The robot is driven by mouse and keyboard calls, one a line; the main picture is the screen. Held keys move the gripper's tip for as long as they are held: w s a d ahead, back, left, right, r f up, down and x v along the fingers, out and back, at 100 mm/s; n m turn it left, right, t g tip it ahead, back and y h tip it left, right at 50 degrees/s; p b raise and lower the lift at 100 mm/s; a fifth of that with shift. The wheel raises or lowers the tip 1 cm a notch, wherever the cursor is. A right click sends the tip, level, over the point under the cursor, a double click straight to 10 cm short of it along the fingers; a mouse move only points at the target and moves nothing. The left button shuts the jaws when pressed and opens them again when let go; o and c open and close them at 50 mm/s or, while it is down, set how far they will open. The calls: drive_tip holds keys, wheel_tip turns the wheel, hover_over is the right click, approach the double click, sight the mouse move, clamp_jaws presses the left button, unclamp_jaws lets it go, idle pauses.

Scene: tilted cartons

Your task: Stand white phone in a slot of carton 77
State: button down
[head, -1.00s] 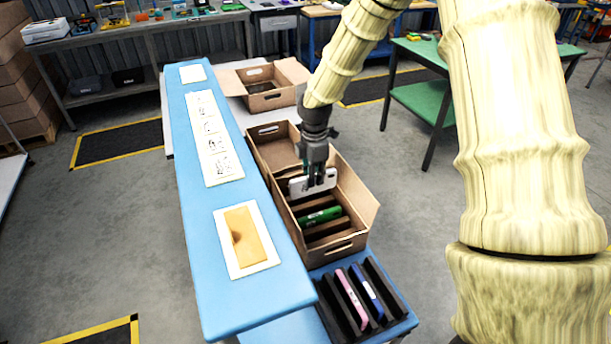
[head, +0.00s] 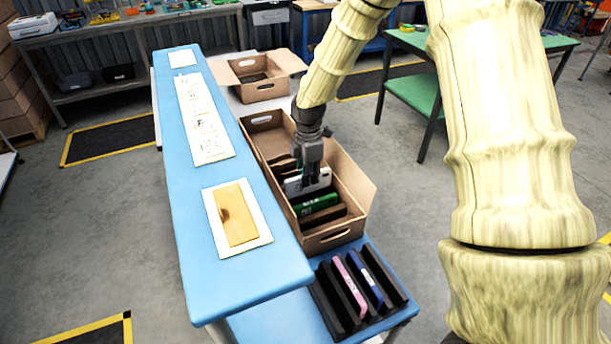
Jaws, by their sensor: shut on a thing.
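The white phone (head: 293,187) is upright on its long edge in the near brown carton (head: 333,236), on the far side of a green phone (head: 317,204). My gripper (head: 309,182) is shut on the white phone from above and hides part of it. The phone's lower edge is hidden, so I cannot tell whether it rests on the slot floor. Dark dividers cross the carton. No number is readable on the carton.
A black slotted rack (head: 345,300) in front holds a pink phone (head: 350,285) and a blue phone (head: 368,278). A long blue shelf (head: 247,289) with paper sheets runs along the carton's left. Another open carton (head: 262,91) stands at the back.

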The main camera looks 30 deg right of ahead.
sight(308, 191)
drive_tip(key=shift+f+b, duration=0.9)
drive_tip(key=shift+f, duration=1.95)
drive_tip(key=shift+f, duration=0.25)
drive_tip(key=c, duration=1.4)
unclamp_jaws()
wheel_tip(308, 191, up, 12)
drive_tip(key=shift+w, duration=0.1)
